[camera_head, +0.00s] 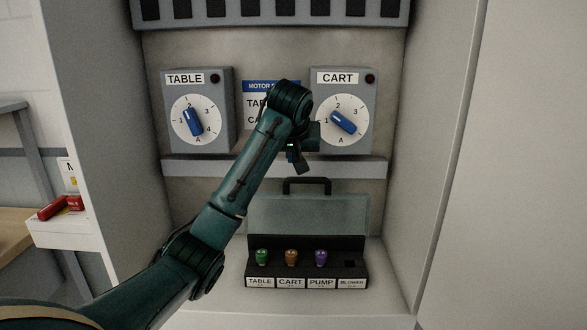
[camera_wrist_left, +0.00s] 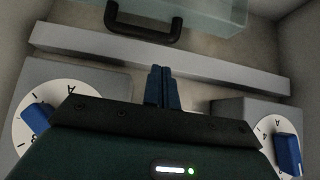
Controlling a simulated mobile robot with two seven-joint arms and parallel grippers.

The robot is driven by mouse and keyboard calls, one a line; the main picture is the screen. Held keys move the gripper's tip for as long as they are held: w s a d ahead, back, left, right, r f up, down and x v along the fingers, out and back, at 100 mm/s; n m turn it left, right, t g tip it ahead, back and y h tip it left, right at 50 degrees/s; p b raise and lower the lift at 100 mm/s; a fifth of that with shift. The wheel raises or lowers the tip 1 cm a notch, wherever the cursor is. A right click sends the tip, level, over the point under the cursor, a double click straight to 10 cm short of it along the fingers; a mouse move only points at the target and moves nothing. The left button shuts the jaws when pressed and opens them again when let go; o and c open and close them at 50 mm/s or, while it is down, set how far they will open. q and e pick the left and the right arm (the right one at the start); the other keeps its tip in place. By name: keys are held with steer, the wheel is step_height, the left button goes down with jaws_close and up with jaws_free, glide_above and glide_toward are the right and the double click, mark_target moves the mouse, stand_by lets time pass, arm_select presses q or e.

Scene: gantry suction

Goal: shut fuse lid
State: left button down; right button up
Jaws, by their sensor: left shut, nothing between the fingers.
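The fuse box (camera_head: 307,270) stands on the cabinet floor, with green, orange and purple fuses above the TABLE, CART and PUMP labels. The BLOWER place shows a dark square hole with no fuse. Its translucent grey-green lid (camera_head: 320,215) stands open and upright behind the fuses, with a black handle (camera_head: 306,181) on its top edge. Lid and handle also show at the top of the left wrist view, the handle (camera_wrist_left: 145,33) beyond the fingertips. My left gripper (camera_head: 302,168) is shut and empty, above and apart from the handle. The right gripper is not in view.
A grey ledge (camera_head: 350,168) crosses the back wall just above the lid. The TABLE dial box (camera_head: 223,85) and CART dial box (camera_head: 368,140) hang above it. Cabinet walls close both sides. A red object (camera_head: 52,208) lies on a white shelf at left.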

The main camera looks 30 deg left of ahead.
arm_select(q)
steer(key=p+x, duration=0.1)
steer(key=x, duration=0.6)
steer(key=shift+w+a+f, duration=0.1)
steer(key=shift+w+f, duration=0.15)
steer(key=shift+f, duration=0.05)
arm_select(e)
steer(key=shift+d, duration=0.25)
